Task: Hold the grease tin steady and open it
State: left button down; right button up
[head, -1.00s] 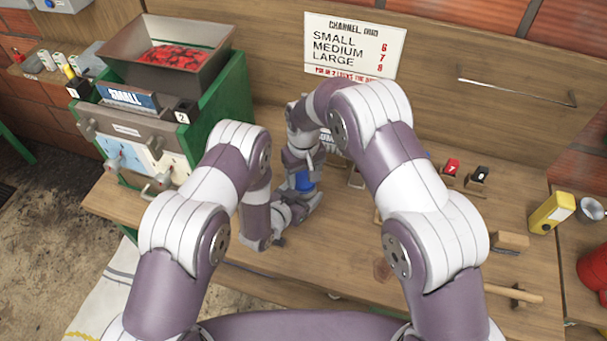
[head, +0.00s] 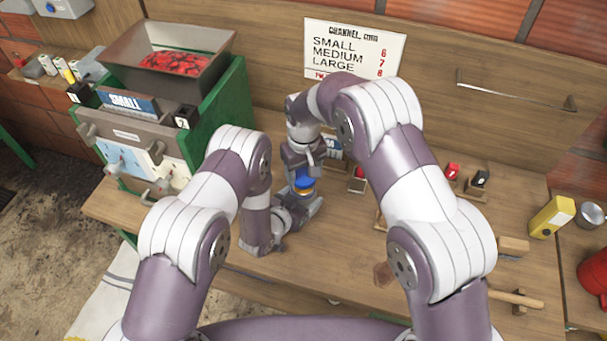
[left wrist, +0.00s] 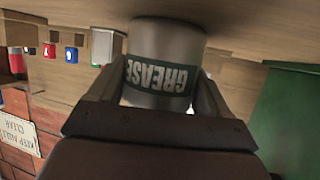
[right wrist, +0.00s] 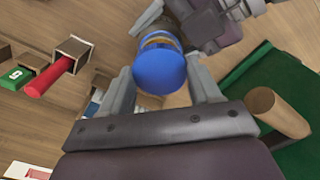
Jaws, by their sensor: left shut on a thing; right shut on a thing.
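The grease tin (left wrist: 166,40) is a grey cylinder with a dark green label reading GREASE, upside down in the left wrist view. It stands on the wooden bench. My left gripper (left wrist: 160,78) is shut around its body. The blue lid (right wrist: 160,72) is between the fingers of my right gripper (right wrist: 162,78), which is shut on it. The lid sits above the tin, and an amber band shows between it and a blue edge below. In the head view the lid (head: 305,182) shows between my two wrists; the tin's body is mostly hidden by my left gripper.
A green machine (head: 222,110) with a grey hopper of red fruit stands at left. A sign (head: 353,52) is on the back board. The bench front is fairly clear.

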notch_tip(320, 180, up, 3)
jog(key=shift+f, duration=0.2)
pick_arm(q)
grip_release()
